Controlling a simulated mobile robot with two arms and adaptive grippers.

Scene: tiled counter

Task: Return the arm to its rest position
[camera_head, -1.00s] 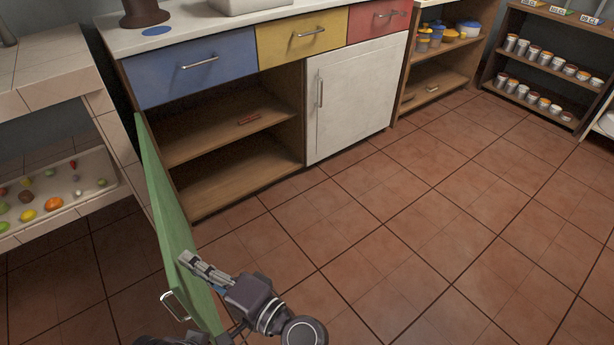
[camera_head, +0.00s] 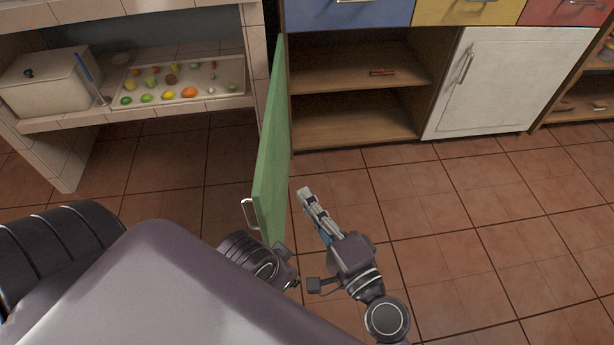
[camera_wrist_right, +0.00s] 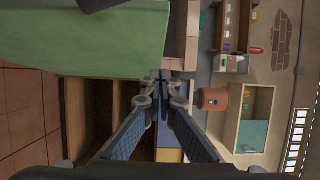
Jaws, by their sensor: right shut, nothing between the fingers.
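My right gripper (camera_head: 306,200) is at the lower middle of the head view, to the right of the open green door (camera_head: 272,150). Its fingers are together and hold nothing. The right wrist view shows the same fingers (camera_wrist_right: 161,82) shut. The green door also fills the upper left of that view (camera_wrist_right: 85,38). In the head view the door stands swung out from the cabinet, with its metal handle (camera_head: 250,213) on the left side. My left gripper cannot be made out in the head view; parts of my body cover the lower left.
The open cabinet (camera_head: 355,120) has a shelf with a small reddish item (camera_head: 382,72). A white door (camera_head: 480,85) is closed beside it. At left, a tiled counter holds a tray (camera_head: 222,86) of colourful food and a white box (camera_head: 50,85). The tiled floor (camera_head: 480,220) at right is clear.

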